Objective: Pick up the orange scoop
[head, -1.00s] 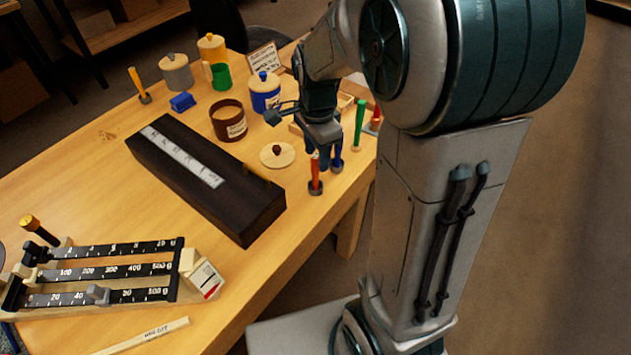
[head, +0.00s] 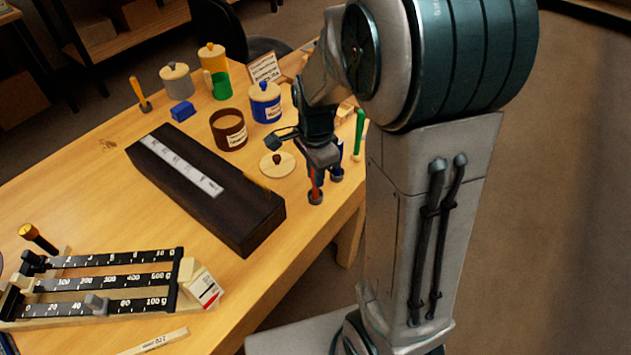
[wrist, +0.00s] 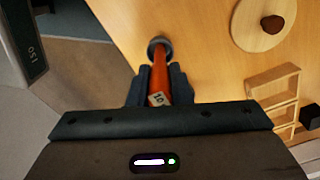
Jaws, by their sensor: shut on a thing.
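The orange scoop (head: 316,188) stands upright near the right edge of the table, its dark round foot at table height. It also shows in the wrist view (wrist: 158,72), with its handle between my jaws and a small marked tag at its top. My gripper (head: 316,168) is above the table and shut on the orange handle. In the wrist view my gripper (wrist: 158,84) has one dark finger on each side of the handle. I cannot tell whether the scoop's foot touches the table.
A blue-handled scoop (head: 337,165) stands close to the right, and a green-handled one (head: 359,133) is beyond it. A wooden lid (head: 277,165) lies to the left. A brown jar (head: 229,131) and a dark long box (head: 205,190) are farther left. The table edge is close.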

